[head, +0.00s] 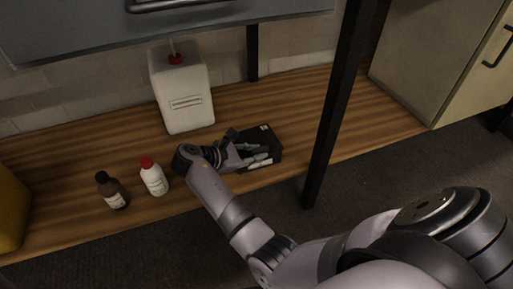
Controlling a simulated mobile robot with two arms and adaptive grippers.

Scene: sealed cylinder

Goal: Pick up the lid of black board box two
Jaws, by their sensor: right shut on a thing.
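A black box (272,139) lies on the wooden bench, with small white markings on its dark top. My right gripper (262,157) reaches it from the left and is shut at the box's near left part. The gripper's fingers cover part of the box, so I cannot tell whether they hold only its lid or the whole box. No gap between lid and box can be seen. My left gripper is not in view.
A large white canister (186,103) with a red cap stands behind. A white bottle with a red cap (154,179) and a brown bottle (113,194) stand left of my right gripper. A black post (333,105) rises to the right of the box. Bench (385,125) right of the post is clear.

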